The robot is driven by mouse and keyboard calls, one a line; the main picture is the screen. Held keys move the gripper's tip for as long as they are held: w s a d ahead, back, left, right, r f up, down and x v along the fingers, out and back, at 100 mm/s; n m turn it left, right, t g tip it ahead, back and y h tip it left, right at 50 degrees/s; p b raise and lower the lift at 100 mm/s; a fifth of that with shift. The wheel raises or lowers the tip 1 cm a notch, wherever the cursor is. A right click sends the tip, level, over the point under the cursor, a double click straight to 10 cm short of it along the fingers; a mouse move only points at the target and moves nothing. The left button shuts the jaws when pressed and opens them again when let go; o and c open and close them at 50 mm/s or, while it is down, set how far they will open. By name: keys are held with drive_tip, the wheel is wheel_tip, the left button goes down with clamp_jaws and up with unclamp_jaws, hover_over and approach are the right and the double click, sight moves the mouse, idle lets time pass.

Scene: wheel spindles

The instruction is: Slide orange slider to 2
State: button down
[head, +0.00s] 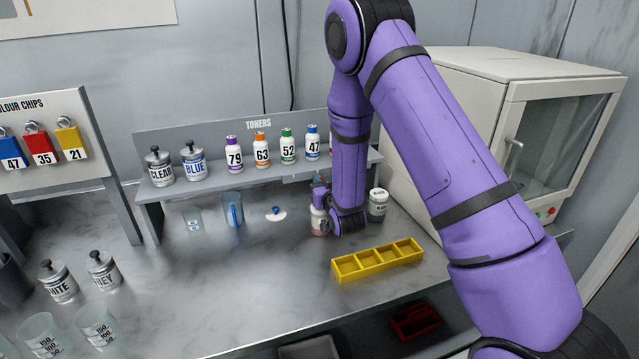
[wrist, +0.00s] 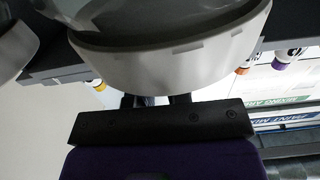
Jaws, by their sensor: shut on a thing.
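I cannot make out an orange slider or a scale with a 2 in either view. My gripper (wrist: 155,101) is shut on a pale round thing (wrist: 170,62) with a thick rim, which fills the upper middle of the wrist view. In the head view a small whitish container (head: 318,222) with a reddish lower part shows beside my wrist, below the toner shelf. My wrist and arm cover part of it, and the jaws themselves are mostly hidden there.
A yellow compartment tray (head: 378,260) lies in front of my wrist. A dark jar (head: 377,205) stands just right of it. Numbered toner bottles (head: 261,152) line the shelf (head: 220,185). A beaker (head: 232,208) stands left. A pale cabinet (head: 465,125) stands right. The front middle of the bench is clear.

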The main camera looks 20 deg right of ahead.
drive_tip(key=c, duration=1.1)
unclamp_jaws()
drive_tip(key=s, duration=1.1)
drive_tip(key=shift+w, duration=0.1)
drive_tip(key=s+d+r+g, duration=0.1)
drive_tip(key=s+r+g, duration=0.15)
drive_tip(key=r, duration=0.65)
drive_tip(key=s+d+r+g, duration=0.15)
drive_tip(key=r+g, duration=0.25)
drive_tip(key=r, duration=0.5)
drive_tip(key=s+r+g, duration=0.2)
drive_tip(key=s+r, duration=0.1)
drive_tip(key=s, duration=0.6)
drive_tip(key=s+r+g, duration=0.2)
drive_tip(key=s+r, duration=0.1)
drive_tip(key=s, duration=0.6)
drive_tip(key=s+r+g, duration=0.2)
drive_tip(key=s+r, duration=0.2)
drive_tip(key=s, duration=0.5)
drive_tip(key=shift+s+d, duration=0.15)
drive_tip(key=shift+d, duration=0.2)
